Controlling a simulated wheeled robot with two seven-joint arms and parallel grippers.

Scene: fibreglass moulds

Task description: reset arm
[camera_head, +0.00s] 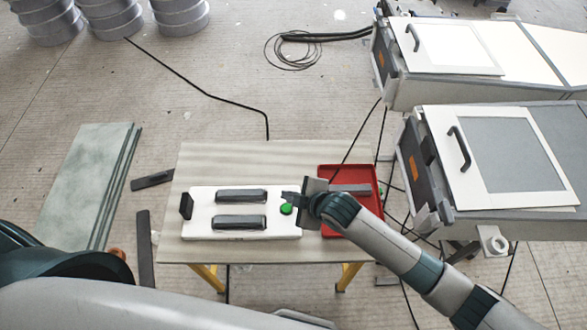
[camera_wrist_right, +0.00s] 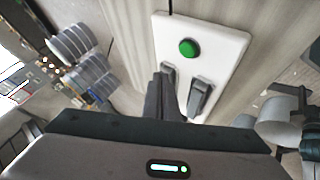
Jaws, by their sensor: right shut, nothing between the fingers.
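My right gripper (camera_head: 288,196) is shut and empty. It is above the right end of a white board (camera_head: 199,222), close to a round green button (camera_head: 286,209). In the right wrist view the shut fingers (camera_wrist_right: 160,97) show in front of the board, and the green button (camera_wrist_right: 188,48) is farther up, clear of them. Two dark grey bars, an upper one (camera_head: 241,196) and a lower one (camera_head: 240,222), lie side by side on the board. My left gripper is out of view; only part of my left arm shows at the lower left.
The board lies on a table (camera_head: 300,157). A red tray (camera_head: 349,168) holding a grey bar (camera_head: 352,189) is partly behind my right arm. Two machines with white lids, a far one (camera_head: 455,45) and a near one (camera_head: 470,112), stand right. Cables cross the floor.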

